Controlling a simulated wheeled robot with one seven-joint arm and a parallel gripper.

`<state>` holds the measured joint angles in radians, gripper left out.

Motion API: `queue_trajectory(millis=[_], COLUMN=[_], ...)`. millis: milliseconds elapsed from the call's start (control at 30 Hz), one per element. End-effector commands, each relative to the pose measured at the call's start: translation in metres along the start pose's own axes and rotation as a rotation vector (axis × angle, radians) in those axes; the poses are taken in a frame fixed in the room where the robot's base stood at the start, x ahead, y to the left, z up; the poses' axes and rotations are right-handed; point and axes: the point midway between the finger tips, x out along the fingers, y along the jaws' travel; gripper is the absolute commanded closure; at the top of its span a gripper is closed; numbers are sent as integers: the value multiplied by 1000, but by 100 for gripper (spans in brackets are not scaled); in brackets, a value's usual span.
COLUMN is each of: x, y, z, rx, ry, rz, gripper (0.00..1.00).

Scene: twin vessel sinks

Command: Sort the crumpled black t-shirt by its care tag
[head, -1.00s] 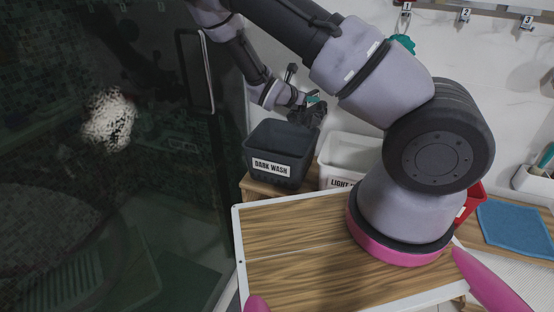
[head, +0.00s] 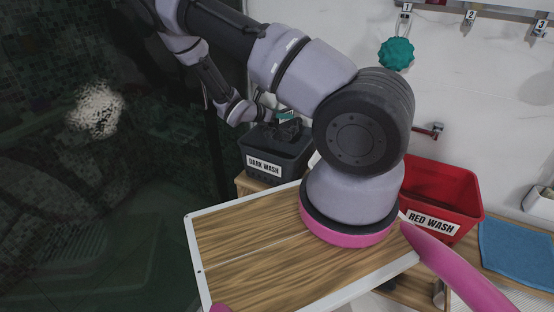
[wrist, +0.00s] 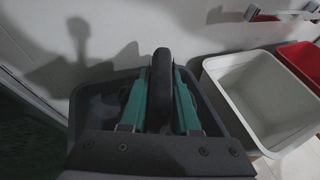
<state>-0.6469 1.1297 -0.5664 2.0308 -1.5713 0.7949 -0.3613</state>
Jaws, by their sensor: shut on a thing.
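The crumpled black t-shirt (wrist: 160,72) is pinched between the teal fingers of my gripper (wrist: 159,95) in the wrist view. The dark grey bin labelled DARK WASH (head: 265,167) stands at the back of the bench in the head view. My gripper (head: 287,118) and the dark cloth are over this bin's opening, at about rim height. In the wrist view the bin's rim (wrist: 88,98) surrounds the fingers. Much of the shirt is hidden by the fingers and arm, and I see no care tag.
A white bin (wrist: 250,95) stands right of the dark one. The red bin labelled RED WASH (head: 440,195) is further right, and a blue cloth (head: 515,252) lies beside it. Numbered wall hooks (head: 470,15) hold a teal scrubber (head: 396,53). A glass panel is at left.

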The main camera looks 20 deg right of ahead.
Motion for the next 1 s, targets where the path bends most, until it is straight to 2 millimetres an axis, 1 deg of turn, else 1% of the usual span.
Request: queue_trajectory(millis=[100, 300, 600, 633, 667, 700, 733, 1000], x=[6, 10, 11, 11, 11, 11, 11, 11], y=[1, 0, 0, 0, 0, 0, 0, 0], z=[-12, -24, -26, -26, -26, -26, -26, -26], rx=[-1, 0, 1, 1, 1, 1, 1, 0], ry=[-1, -1, 0, 0, 0, 0, 0, 0], rz=[1, 1, 1, 1, 1, 1, 1, 1], gripper=[100, 100, 100, 66, 55, 40, 35, 35])
